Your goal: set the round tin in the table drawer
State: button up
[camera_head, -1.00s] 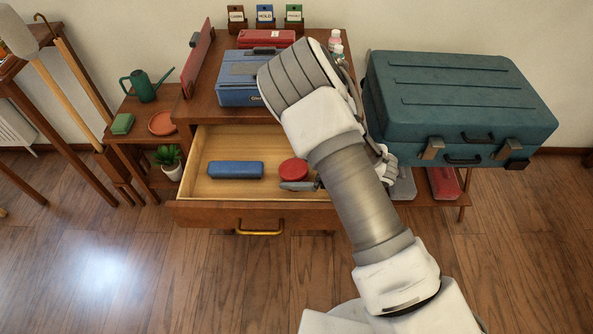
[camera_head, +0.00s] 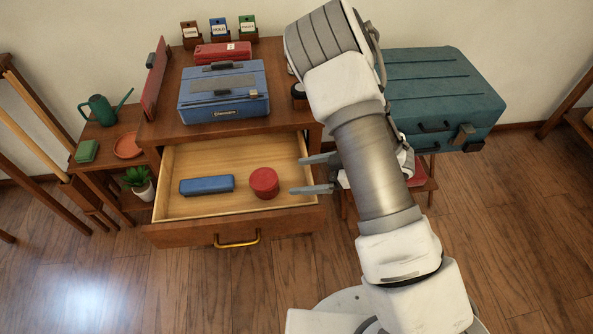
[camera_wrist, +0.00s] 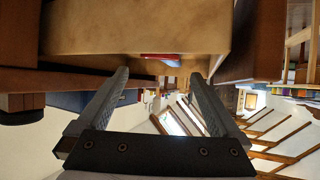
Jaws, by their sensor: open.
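The round tin (camera_head: 264,183) is red and stands inside the open table drawer (camera_head: 237,207), in the right half of its floor. My gripper (camera_head: 308,175) is open and empty, with its two fingers pointing left toward the tin. A gap separates the fingertips from the tin. In the wrist view, my gripper (camera_wrist: 163,78) shows its two fingers apart with nothing between them. A small strip of red, which may be the tin, shows beyond them there; most of it is hidden.
A blue oblong case (camera_head: 207,185) lies left of the tin in the drawer. A blue box (camera_head: 224,95) and a red case (camera_head: 222,52) are on the tabletop. A teal suitcase (camera_head: 440,90) stands to the right. A side table with a watering can (camera_head: 100,109) is at left.

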jog(key=shift+d+r, duration=0.1)
jog(key=shift+d, duration=0.1)
jog(key=w+d+r+m+t+h, duration=0.7)
jog(key=w+d+r, duration=0.3)
jog(key=w+r, duration=0.4)
jog(key=s+d+r+m+t+h, duration=0.2)
jog(key=s+d+r+m+h, duration=0.2)
jog(key=s+d+r, duration=0.4)
jog(key=s+a+r+m+g, duration=0.1)
jog(key=s+r+m+g, duration=0.1)
jog(key=s, duration=0.9)
jog(key=s+a+r+m+g+h, duration=0.1)
jog(key=s+r+m+g, duration=0.2)
jog(key=s, duration=0.8)
jog(key=shift+s+r, duration=0.2)
jog(key=shift+r, duration=0.6)
jog(key=shift+r, duration=0.1)
